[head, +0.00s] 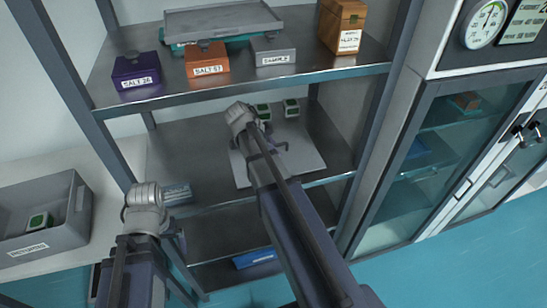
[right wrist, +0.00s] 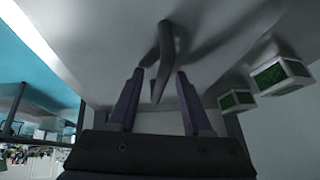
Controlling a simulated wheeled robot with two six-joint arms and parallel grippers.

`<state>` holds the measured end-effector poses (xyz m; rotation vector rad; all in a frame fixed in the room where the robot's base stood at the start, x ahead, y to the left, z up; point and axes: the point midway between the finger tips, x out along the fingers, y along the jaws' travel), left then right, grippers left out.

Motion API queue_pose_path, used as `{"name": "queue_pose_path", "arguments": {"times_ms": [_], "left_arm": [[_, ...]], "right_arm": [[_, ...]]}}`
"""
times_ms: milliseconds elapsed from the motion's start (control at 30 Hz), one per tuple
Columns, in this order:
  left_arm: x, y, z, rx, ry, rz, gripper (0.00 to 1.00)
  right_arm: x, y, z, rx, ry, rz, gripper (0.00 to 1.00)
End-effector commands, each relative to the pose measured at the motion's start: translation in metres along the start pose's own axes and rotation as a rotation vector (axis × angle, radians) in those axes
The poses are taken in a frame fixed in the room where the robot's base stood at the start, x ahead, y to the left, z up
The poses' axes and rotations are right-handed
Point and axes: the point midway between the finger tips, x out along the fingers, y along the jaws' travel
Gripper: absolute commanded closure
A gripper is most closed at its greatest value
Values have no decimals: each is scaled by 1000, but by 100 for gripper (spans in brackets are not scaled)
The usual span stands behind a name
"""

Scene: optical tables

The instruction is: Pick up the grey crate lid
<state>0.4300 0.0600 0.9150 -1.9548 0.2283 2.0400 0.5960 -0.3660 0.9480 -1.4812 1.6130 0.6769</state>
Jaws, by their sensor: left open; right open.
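The grey crate lid (head: 307,161) looks to be the flat pale grey panel on the middle shelf. In the right wrist view, the lid (right wrist: 95,45) is a pale surface with a dark grey raised handle (right wrist: 168,42). My right gripper (right wrist: 158,80) is open, its purple fingers on either side of the handle's near end; contact cannot be told. In the head view, my right arm covers part of the lid and most of the right gripper. My left gripper (head: 178,238) is low at the left of the shelves, mostly hidden by its wrist.
Two green-topped white blocks (head: 291,107) stand at the lid's back edge. Above are labelled boxes (head: 207,60) and a grey tray (head: 222,20). A grey crate (head: 75,229) with a green-and-white item stands on the left bench. A shelf post (head: 372,130) rises at right.

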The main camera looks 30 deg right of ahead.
Motion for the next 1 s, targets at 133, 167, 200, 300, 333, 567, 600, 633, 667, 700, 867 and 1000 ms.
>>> {"name": "queue_pose_path", "arguments": {"times_ms": [133, 167, 200, 300, 333, 567, 600, 633, 667, 700, 867, 1000], "left_arm": [[-1, 0, 0, 0, 0, 0, 0], [-1, 0, 0, 0, 0, 0, 0], [-1, 0, 0, 0, 0, 0, 0], [-1, 0, 0, 0, 0, 0, 0], [-1, 0, 0, 0, 0, 0, 0], [-1, 0, 0, 0, 0, 0, 0], [-1, 0, 0, 0, 0, 0, 0], [-1, 0, 0, 0, 0, 0, 0], [-1, 0, 0, 0, 0, 0, 0], [-1, 0, 0, 0, 0, 0, 0], [-1, 0, 0, 0, 0, 0, 0], [-1, 0, 0, 0, 0, 0, 0]], "right_arm": [[-1, 0, 0, 0, 0, 0, 57], [-1, 0, 0, 0, 0, 0, 60], [-1, 0, 0, 0, 0, 0, 65], [-1, 0, 0, 0, 0, 0, 76], [-1, 0, 0, 0, 0, 0, 80], [-1, 0, 0, 0, 0, 0, 100], [-1, 0, 0, 0, 0, 0, 100], [-1, 0, 0, 0, 0, 0, 100], [-1, 0, 0, 0, 0, 0, 100], [-1, 0, 0, 0, 0, 0, 100], [-1, 0, 0, 0, 0, 0, 100], [-1, 0, 0, 0, 0, 0, 100]]}}
